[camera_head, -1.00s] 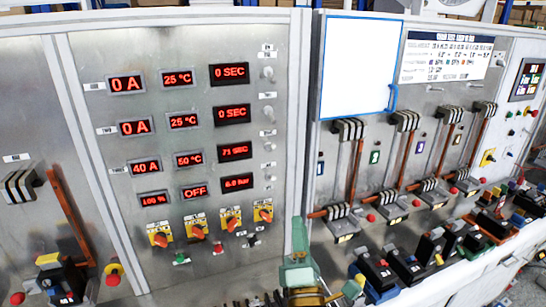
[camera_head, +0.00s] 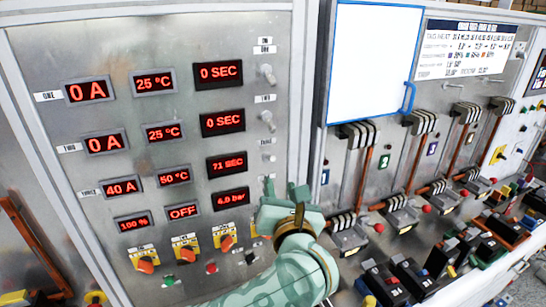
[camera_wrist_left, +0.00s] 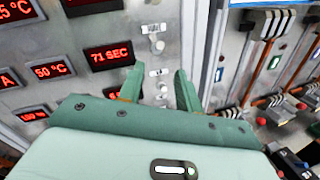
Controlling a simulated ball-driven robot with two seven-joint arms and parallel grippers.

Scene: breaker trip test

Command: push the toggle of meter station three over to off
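Meter station three is the panel row reading 40 A (camera_head: 122,186), 50 °C and 71 SEC (camera_head: 227,165). Its small pale toggle (camera_head: 268,156) sits right of the 71 SEC display, under a white label. In the left wrist view the toggle (camera_wrist_left: 157,46) shows just beyond the fingertips; which way its lever points is too small to tell. My green left gripper (camera_head: 284,187) is open and empty, just below the toggle in the head view. In the left wrist view its fingers (camera_wrist_left: 160,70) stand apart, with a lower knob visible between them. My right gripper is not in view.
Similar toggles for stations one (camera_head: 267,75) and two (camera_head: 267,117) stand above in the same column. Yellow-backed orange rotary switches (camera_head: 186,249) line the panel bottom. A breaker panel with several large levers (camera_head: 358,134) and a white board (camera_head: 372,62) is at the right.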

